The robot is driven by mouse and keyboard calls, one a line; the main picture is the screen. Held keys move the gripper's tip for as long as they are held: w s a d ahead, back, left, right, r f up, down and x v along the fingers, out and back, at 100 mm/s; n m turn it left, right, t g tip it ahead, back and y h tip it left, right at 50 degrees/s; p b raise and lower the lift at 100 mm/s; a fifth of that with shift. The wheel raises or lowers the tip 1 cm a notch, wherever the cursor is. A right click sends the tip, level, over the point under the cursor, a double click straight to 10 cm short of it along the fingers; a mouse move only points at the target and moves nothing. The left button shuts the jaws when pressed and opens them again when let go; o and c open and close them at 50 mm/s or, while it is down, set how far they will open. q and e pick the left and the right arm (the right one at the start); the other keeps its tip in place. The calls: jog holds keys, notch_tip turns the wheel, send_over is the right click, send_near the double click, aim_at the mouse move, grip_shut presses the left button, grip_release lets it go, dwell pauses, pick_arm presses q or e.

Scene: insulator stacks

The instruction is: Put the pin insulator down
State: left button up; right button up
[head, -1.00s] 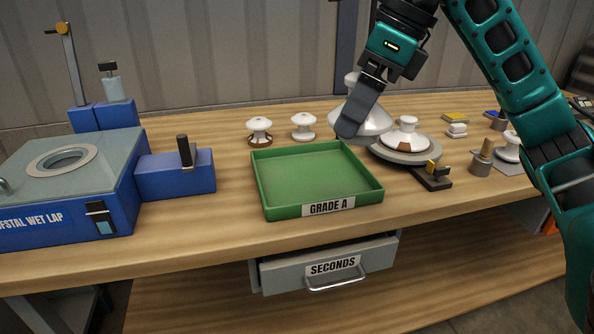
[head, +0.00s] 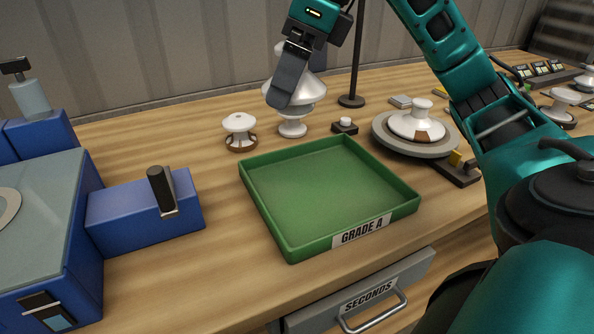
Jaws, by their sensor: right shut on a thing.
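My right gripper (head: 280,98) is shut on a white, wide-skirted insulator (head: 312,87), taken to be the pin insulator. It is held up behind the back edge of the green GRADE A tray (head: 283,240), seemingly in the air. The gripper hides its left side and part of its top. The tray is empty. My left gripper is not in view.
A small white insulator with a brown band (head: 240,130) stands behind the tray's back left corner. A round grey plate (head: 382,136) carries a white insulator (head: 418,125). Blue block (head: 125,218) at left; SECONDS drawer (head: 325,315) below.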

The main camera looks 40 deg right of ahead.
jog(key=shift+f+b, duration=3.2)
jog(key=shift+f, duration=5.05)
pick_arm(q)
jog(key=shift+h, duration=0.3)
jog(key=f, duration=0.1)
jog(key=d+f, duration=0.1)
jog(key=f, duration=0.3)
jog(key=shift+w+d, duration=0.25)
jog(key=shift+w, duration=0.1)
pick_arm(e)
jog(key=shift+f, duration=0.35)
jog(key=shift+f, duration=0.2)
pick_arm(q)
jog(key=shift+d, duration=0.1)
pick_arm(e)
jog(key=o, duration=1.2)
